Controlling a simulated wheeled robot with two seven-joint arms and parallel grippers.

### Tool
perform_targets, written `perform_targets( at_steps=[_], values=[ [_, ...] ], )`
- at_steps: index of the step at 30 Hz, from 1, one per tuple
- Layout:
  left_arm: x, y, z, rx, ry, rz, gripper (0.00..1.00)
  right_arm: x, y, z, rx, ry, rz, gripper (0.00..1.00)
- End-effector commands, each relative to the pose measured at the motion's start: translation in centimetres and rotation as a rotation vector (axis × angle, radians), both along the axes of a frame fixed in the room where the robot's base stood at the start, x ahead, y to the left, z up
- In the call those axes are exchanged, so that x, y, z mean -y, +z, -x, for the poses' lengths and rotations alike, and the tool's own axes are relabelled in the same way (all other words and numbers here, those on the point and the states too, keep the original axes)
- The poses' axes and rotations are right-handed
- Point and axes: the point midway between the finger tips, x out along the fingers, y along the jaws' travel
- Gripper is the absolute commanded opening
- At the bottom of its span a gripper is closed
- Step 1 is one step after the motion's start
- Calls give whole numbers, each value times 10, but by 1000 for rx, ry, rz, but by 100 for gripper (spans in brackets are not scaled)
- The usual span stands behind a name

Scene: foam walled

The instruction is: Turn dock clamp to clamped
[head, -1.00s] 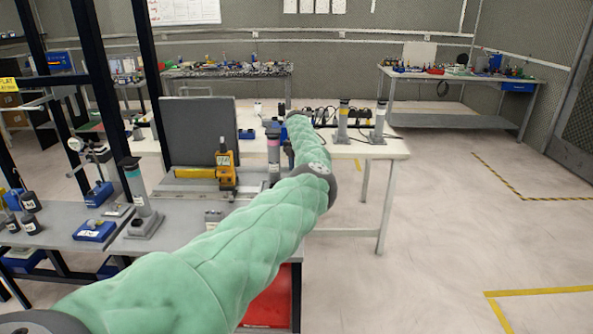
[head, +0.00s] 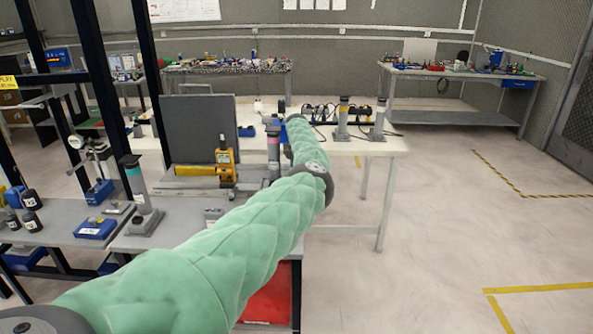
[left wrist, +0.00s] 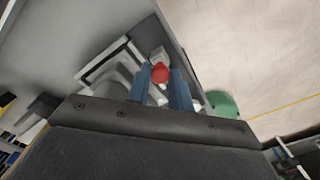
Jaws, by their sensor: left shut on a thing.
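In the left wrist view, the two blue fingers of my left gripper (left wrist: 161,88) are closed around a red knob (left wrist: 160,73). The knob sits in front of a pale grey and white fitting (left wrist: 118,65), which looks like the dock clamp; its exact shape and turn position are unclear. In the head view, my green padded left arm reaches from the lower left to the white table. Its gripper and the red knob are hidden there behind the arm. My right gripper is in neither view.
On the near bench and white table (head: 365,148) stand a dark upright panel (head: 200,125), a yellow device (head: 225,170), a grey post with a teal band (head: 138,190) and more grey posts (head: 343,118). Dark rack uprights (head: 92,75) stand at left. The floor at right is clear.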

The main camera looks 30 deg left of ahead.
Motion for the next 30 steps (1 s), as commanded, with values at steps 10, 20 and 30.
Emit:
perform_targets(
  at_steps=[10, 20, 30],
  values=[
    [-1, 0, 1, -1, -152, -2, 0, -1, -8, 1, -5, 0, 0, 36],
    [-1, 1, 1, -1, -451, -2, 0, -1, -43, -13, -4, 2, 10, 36],
    [-1, 3, 0, -2, -775, -2, 0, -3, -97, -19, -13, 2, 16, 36]
  ],
)
